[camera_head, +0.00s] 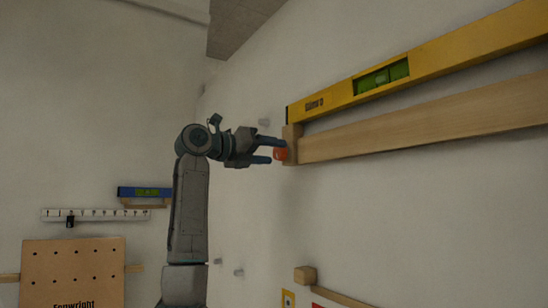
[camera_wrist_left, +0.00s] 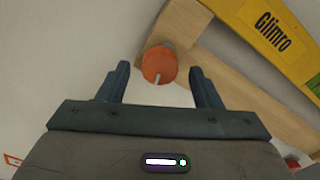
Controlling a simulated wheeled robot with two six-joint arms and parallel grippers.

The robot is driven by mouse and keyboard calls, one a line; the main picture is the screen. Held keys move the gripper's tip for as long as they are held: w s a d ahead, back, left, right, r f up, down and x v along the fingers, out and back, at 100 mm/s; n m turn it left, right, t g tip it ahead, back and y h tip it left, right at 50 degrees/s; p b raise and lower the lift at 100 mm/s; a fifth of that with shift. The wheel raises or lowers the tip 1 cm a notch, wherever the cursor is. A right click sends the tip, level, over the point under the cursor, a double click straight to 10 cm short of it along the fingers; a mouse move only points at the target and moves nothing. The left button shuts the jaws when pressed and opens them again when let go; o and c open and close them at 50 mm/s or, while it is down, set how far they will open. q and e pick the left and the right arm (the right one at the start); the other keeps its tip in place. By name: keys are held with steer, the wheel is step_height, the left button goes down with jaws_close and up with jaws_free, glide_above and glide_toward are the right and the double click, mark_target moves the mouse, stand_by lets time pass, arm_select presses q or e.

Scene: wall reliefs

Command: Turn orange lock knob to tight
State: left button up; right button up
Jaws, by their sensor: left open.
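The orange lock knob (camera_head: 281,154) sits at the left end of a wooden rail (camera_head: 420,124) on the wall. In the left wrist view the knob (camera_wrist_left: 158,63) is a round orange disc with a short white mark pointing down. My left gripper (camera_head: 272,150) is open, with its fingers just short of the knob. In the wrist view the knob lies between and slightly beyond the fingertips (camera_wrist_left: 158,72), with gaps on both sides. Any label for the tight position cannot be made out. My right gripper is not in view.
A yellow spirit level (camera_head: 440,58) rests along the top of the rail. Small pegs (camera_head: 239,272) stick out of the wall below my arm. A wooden bar (camera_head: 305,275) is lower right. A pegboard (camera_head: 72,270), white strip and blue level (camera_head: 145,192) are at left.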

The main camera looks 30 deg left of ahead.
arm_select(q)
steer(key=b+v, duration=0.3)
steer(key=v, duration=0.6)
steer(key=shift+b, duration=0.35)
